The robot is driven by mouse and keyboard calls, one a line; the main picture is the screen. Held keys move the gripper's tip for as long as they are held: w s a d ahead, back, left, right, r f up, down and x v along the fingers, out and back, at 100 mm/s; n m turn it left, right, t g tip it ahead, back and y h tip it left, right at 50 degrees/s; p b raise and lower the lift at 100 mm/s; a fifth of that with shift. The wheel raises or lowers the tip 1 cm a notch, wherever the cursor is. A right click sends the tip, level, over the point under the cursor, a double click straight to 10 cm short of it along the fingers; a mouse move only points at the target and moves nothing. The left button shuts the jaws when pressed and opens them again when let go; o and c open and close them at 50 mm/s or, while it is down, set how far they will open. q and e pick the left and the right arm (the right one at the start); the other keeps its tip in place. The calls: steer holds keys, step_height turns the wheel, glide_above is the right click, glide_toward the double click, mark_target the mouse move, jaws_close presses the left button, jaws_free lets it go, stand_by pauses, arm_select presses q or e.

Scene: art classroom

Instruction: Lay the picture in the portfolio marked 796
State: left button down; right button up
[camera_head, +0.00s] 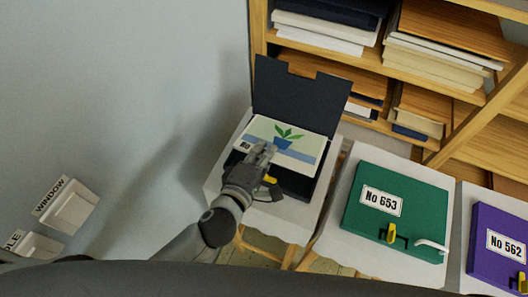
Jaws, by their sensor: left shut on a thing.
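My left gripper (266,150) reaches over the open black portfolio (293,182) on the left stand and is shut on the picture. The picture (302,152) shows a green plant in a blue pot on a pale ground with a blue band. It lies over the portfolio's base; I cannot tell whether it rests there or is held just above. The portfolio's lid (300,98) stands up behind it. A yellow clasp piece (270,181) shows beside the gripper. My right gripper is not in view.
A shut green portfolio (412,205) marked No 653 lies on the middle stand. A shut purple portfolio (488,257) marked No 562 lies at the right. Shelves (440,75) with papers and boards stand behind. White wall switches (68,206) are at the left.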

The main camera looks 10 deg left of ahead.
arm_select(q)
steer(key=shift+s+a+f+g+p, duration=0.15)
steer(key=shift+s+f+g+p, duration=0.1)
steer(key=shift+f, duration=0.45)
steer(key=shift+s+a+f+g+p, duration=0.1)
steer(key=shift+s+f+g+p, duration=0.1)
steer(key=shift+f, duration=0.5)
steer(key=c, duration=1.6)
jaws_free()
steer(key=shift+o, duration=0.5)
steer(key=shift+t, duration=0.25)
steer(key=v, duration=0.3)
steer(key=r+v, duration=0.1)
steer(key=v, duration=0.3)
steer(key=shift+w+d+r, duration=0.2)
steer(key=shift+s+a+r, duration=0.1)
steer(key=shift+s+r, duration=0.05)
steer(key=shift+r, duration=0.2)
steer(key=shift+r, duration=0.1)
steer(key=shift+r, duration=0.2)
